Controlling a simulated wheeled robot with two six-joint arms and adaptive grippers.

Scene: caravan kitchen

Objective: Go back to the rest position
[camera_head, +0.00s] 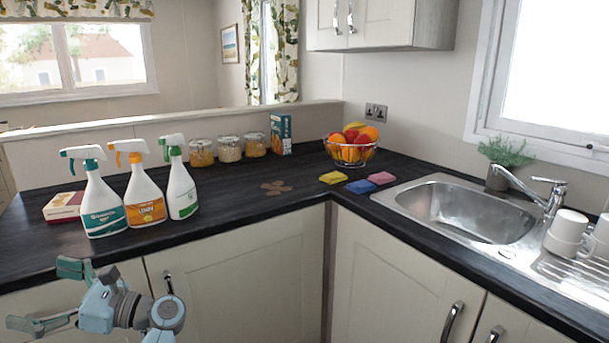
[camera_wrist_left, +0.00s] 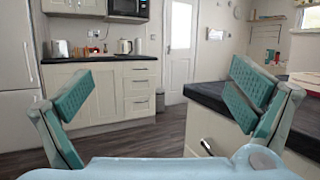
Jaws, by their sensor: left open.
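My left gripper (camera_head: 55,297) is at the lower left of the head view, in front of the cabinet doors and below the counter's front edge. Its two teal fingers are spread wide with nothing between them. In the left wrist view the open fingers (camera_wrist_left: 165,98) frame the room, with a floor and far cabinets beyond. My right gripper does not show in either view.
The dark counter (camera_head: 235,205) runs above the gripper. Three spray bottles (camera_head: 145,203) stand near its left front. A fruit bowl (camera_head: 352,150), sponges (camera_head: 358,186) and a sink (camera_head: 465,210) are further right. The wrist view shows a counter end (camera_wrist_left: 208,95) close on the right.

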